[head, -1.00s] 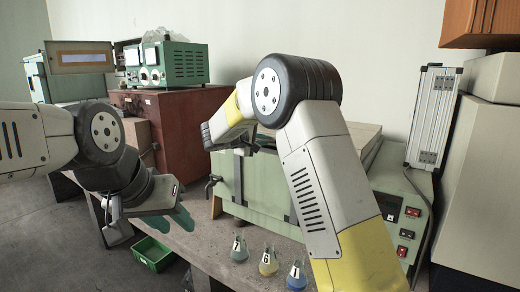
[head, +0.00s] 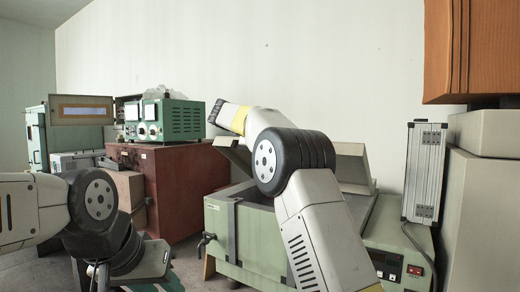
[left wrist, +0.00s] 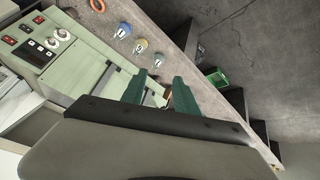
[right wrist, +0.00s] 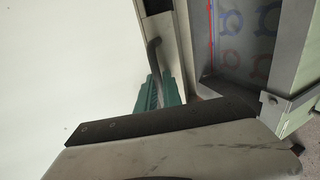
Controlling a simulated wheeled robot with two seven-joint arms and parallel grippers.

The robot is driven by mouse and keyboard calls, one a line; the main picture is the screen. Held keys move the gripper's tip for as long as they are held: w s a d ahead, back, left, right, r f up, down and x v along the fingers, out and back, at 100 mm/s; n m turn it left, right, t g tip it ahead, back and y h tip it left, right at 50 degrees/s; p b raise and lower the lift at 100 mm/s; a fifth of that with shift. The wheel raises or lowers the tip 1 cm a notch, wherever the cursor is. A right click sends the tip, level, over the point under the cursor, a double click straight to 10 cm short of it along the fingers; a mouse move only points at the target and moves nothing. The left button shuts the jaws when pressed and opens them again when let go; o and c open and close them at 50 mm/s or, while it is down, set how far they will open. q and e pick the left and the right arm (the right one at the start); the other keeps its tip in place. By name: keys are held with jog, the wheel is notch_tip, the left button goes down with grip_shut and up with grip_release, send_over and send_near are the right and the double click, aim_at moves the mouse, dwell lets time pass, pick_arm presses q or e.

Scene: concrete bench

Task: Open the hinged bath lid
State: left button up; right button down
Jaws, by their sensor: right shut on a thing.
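The green bath (head: 222,225) stands on the bench with its grey lid (head: 350,168) raised and tilted up at the back; my right arm covers much of it.
A control panel (head: 395,268) adjoins the bath at right. A tall metal case (head: 424,170) stands behind it. A red-brown cabinet (head: 180,190) is at left.

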dwell(0.5)
pick_arm(q)
jog(key=shift+w, duration=0.25)
jog(key=c, duration=0.6)
jog(key=w+d+n+t, duration=0.1)
jog(key=w+d+n, duration=0.1)
jog(key=w, duration=0.2)
jog(key=w+d+r+n, duration=0.1)
jog(key=w+d+n, duration=0.1)
jog(key=w+d, duration=0.1)
jog(key=w+d+n+t, duration=0.1)
jog(key=w+d+n, duration=0.1)
jog(key=w, duration=0.3)
jog(key=shift+w+d+r+t, duration=0.2)
jog(key=shift+d+t, duration=0.1)
jog(key=shift+d, duration=0.15)
grip_shut()
jog(key=w+d+r+n+t+h, duration=0.2)
jog(key=w+d+n+h, duration=0.2)
jog(key=w+d+n, duration=0.45)
jog(key=w+d+r+n+t+h, duration=0.25)
jog(key=d+n, duration=0.35)
jog(key=d, duration=0.5)
jog(key=w+d+r+n+t+h, duration=0.3)
jog(key=w+d+r+n, duration=0.6)
jog(key=w+r, duration=0.3)
jog(key=shift+w+d, duration=0.25)
jog(key=shift+w, duration=0.05)
